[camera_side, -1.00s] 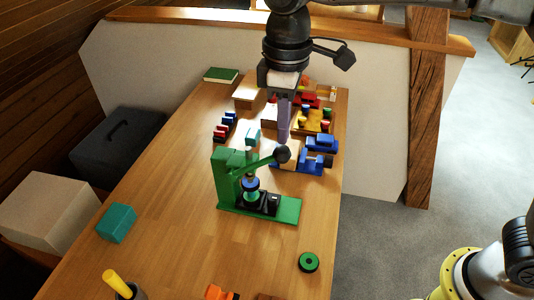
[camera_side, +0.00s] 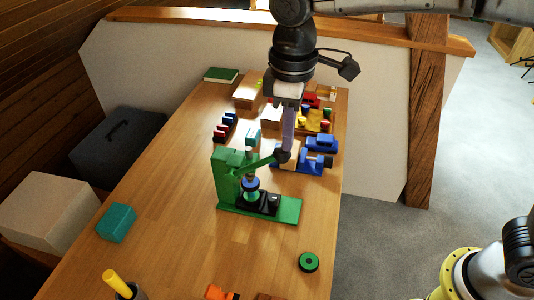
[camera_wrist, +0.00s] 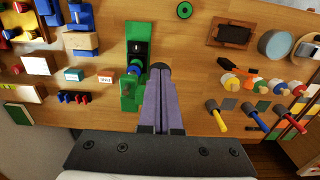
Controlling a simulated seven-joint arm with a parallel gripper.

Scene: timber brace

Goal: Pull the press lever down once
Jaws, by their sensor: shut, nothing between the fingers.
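The green press (camera_side: 228,180) stands on the wooden table, and it also shows in the wrist view (camera_wrist: 130,95). Its green lever (camera_side: 262,161) reaches out to the right, close to level with a slight upward tilt. The lever ends in a dark round knob (camera_side: 280,157), partly covered by my fingertips in the side view. My gripper (camera_side: 287,150) is shut and empty, its purple fingers pointing down at the knob. In the wrist view the fingertips (camera_wrist: 158,75) lie over the knob (camera_wrist: 159,66). They look to be at or just above it; contact cannot be told.
A blue vise (camera_side: 312,163) and other coloured parts lie behind the press. A green ring (camera_side: 309,262) lies at the table's right front. A teal block (camera_side: 117,222) is at the left. The table around the press front is clear.

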